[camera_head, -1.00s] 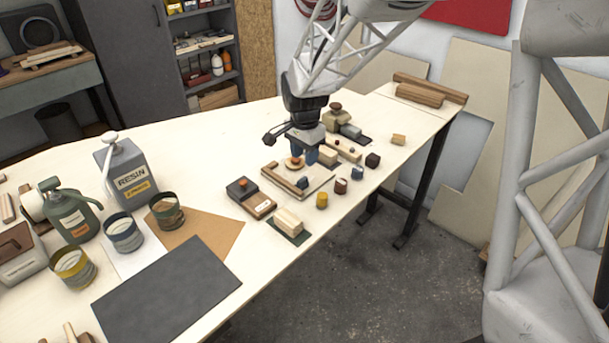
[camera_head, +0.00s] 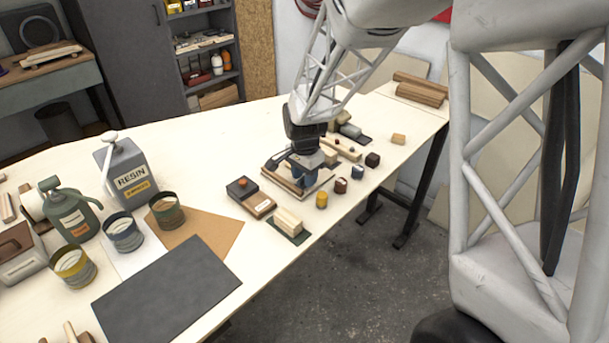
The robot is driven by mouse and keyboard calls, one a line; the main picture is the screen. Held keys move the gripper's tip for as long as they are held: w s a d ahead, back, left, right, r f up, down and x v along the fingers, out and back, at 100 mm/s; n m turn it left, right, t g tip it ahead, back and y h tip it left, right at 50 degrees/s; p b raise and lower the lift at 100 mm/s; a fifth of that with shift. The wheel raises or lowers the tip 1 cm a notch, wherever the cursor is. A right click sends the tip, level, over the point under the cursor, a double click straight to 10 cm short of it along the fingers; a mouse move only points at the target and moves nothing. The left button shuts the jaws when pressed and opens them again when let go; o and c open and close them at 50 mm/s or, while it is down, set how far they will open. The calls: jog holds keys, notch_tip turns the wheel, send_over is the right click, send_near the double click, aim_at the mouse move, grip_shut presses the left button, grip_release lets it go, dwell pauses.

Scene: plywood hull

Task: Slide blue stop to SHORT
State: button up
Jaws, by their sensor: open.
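A low wooden jig board (camera_head: 272,173) with a raised strip lies on the workbench. My gripper (camera_head: 304,185) is open, pointing down over the right part of this board, with its dark blue fingers low near the surface. The blue stop on the board is hidden or merged with the fingers, so I cannot tell whether they straddle or touch it. No SHORT marking is legible.
In front lie a dark-topped wooden box (camera_head: 243,188) and a pale block (camera_head: 288,219). A resin can (camera_head: 127,175) stands left.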

grip_shut()
jog(key=shift+w+a, duration=1.2)
grip_release()
jog(key=shift+r, duration=0.15)
notch_tip(320, 180, up, 8)
jog(key=shift+f, duration=0.2)
